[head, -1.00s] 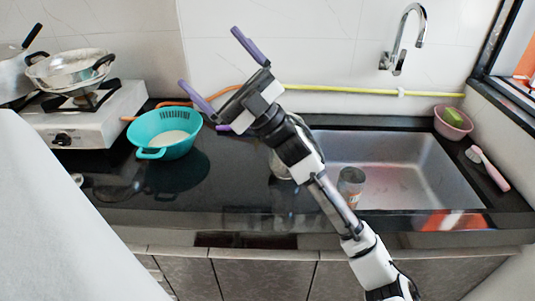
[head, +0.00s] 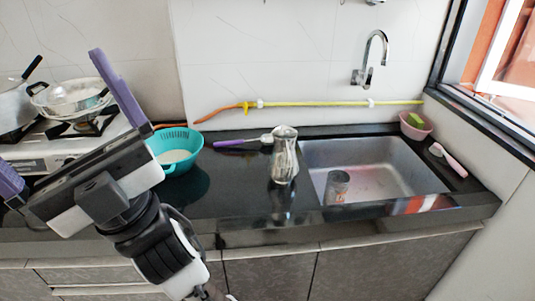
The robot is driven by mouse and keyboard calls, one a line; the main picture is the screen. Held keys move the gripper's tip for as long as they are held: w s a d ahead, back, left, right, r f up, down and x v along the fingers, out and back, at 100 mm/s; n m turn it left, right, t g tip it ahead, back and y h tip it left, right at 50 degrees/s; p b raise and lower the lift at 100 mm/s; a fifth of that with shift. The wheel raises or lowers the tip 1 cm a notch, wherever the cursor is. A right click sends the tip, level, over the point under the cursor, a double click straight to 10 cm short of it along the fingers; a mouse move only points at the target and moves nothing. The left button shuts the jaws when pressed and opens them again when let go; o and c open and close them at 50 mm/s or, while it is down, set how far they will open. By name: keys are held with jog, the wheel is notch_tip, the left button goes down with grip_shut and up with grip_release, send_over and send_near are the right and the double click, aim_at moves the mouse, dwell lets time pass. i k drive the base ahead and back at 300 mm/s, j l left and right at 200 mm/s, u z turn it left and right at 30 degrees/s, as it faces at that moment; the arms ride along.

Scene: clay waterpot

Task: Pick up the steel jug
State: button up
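The steel jug (head: 284,158) stands upright on the black counter, just left of the sink. It is shiny and in full view. My gripper (head: 62,120) is at the left of the head view, large and near the camera. Its two purple fingers are wide apart with nothing between them. It is well to the left of the jug and apart from it.
A teal colander (head: 182,150) stands left of the jug, partly behind my gripper. A purple-handled utensil (head: 240,142) lies behind the jug's left side. The sink (head: 395,168), holding a metal cup (head: 337,186), is to the right. A stove (head: 40,148) with pans is at the far left.

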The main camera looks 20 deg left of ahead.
aim_at(283, 167)
jog(key=i+l+u, duration=0.25)
jog(key=u, duration=0.15)
jog(key=i+l+u, duration=0.35)
jog(key=k, duration=0.05)
